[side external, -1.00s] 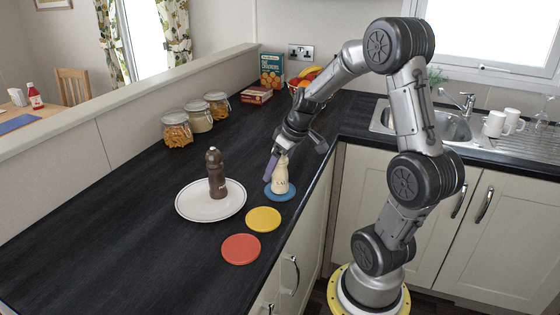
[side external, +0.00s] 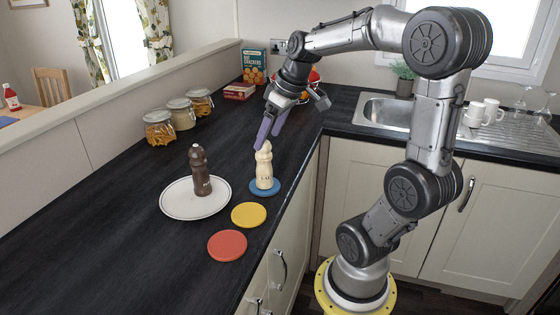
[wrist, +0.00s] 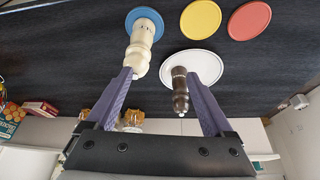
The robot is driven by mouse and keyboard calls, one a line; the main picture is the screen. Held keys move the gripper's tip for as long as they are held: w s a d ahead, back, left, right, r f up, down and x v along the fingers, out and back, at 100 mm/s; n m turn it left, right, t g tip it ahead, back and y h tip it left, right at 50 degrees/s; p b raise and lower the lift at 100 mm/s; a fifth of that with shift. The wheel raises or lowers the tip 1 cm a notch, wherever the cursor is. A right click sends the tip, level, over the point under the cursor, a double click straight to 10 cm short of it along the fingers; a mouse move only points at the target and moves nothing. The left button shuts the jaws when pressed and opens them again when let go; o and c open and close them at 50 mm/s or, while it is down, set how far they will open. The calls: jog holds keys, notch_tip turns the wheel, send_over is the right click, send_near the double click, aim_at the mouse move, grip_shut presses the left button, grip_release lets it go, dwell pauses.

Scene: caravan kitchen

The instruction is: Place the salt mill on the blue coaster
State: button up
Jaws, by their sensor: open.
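The cream salt mill (side external: 264,168) stands upright on the blue coaster (side external: 256,190) near the counter's front edge. In the wrist view the salt mill (wrist: 141,46) also stands on the blue coaster (wrist: 131,19). My gripper (side external: 268,135) is open and empty, above and slightly behind the salt mill, with its purple fingers apart. In the wrist view, the gap between the fingertips (wrist: 159,80) holds nothing; the salt mill's top shows beside the left finger. I cannot tell whether that finger touches it.
A brown pepper mill (side external: 198,172) stands on a white plate (side external: 175,205) to the left. A yellow coaster (side external: 249,215) and a red coaster (side external: 227,246) lie empty in front. Glass jars (side external: 159,130) line the back wall. The dark counter at left is clear.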

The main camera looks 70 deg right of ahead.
jog(key=s+a+f+n, duration=0.1)
jog(key=s+a, duration=0.3)
jog(key=a, duration=0.4)
jog(key=s+a+f+n+t, duration=0.1)
jog(key=s+a, duration=0.4)
jog(key=a, duration=0.4)
jog(key=shift+y, duration=0.4)
